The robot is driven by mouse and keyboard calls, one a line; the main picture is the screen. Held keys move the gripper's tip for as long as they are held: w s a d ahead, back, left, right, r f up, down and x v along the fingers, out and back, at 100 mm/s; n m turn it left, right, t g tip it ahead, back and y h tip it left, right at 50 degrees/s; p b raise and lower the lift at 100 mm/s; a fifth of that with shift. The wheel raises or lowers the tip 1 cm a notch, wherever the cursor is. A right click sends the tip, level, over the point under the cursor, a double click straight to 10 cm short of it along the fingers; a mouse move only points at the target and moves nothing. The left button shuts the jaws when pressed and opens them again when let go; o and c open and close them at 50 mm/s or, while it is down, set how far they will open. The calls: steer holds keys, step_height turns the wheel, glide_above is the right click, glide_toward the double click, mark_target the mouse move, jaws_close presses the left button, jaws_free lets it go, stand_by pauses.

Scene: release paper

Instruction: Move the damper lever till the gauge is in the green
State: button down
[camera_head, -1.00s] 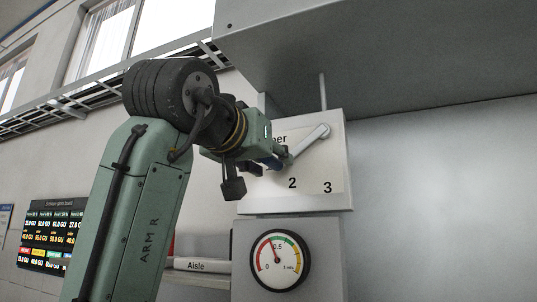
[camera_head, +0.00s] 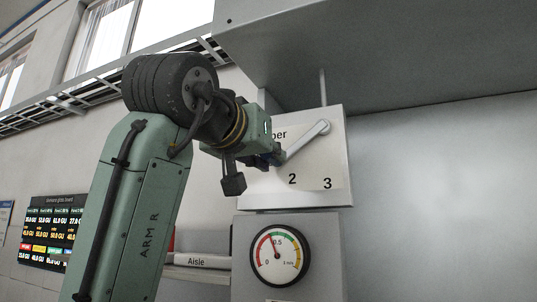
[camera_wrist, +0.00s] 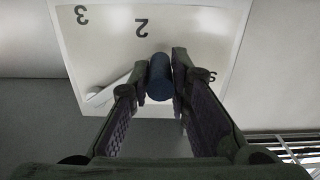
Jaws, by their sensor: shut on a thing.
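The pale damper lever (camera_head: 307,142) slopes down and left from its pivot on a white panel (camera_head: 335,165) marked 2 and 3. Its dark blue knob (camera_wrist: 160,78) sits between my two fingers in the wrist view. My gripper (camera_head: 276,159) is shut on this knob, left of the number 2. The round gauge (camera_head: 280,257) below has red, green and yellow bands. Its needle points up and left, near where red meets green; the exact band is hard to tell. The gripper's body and fingers hide the knob's far side in the head view.
A large grey duct (camera_head: 400,60) overhangs the panel. A shelf edge labelled Aisle (camera_head: 200,262) is below my arm. A dark display board (camera_head: 50,232) hangs at the left. The wall right of the panel is clear.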

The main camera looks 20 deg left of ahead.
stand_by(0.3)
steer(key=shift+d+f+n+b, duration=0.35)
steer(key=shift+f+n+b, duration=0.15)
steer(key=shift+f+b, duration=0.1)
steer(key=shift+d+f+n, duration=0.15)
steer(key=shift+d+n, duration=0.1)
steer(key=shift+n, duration=0.25)
steer(key=c, duration=1.5)
jaws_free()
steer(key=shift+a, duration=0.1)
steer(key=shift+s, duration=0.1)
steer(key=s, duration=1.2)
steer(key=shift+a, duration=0.15)
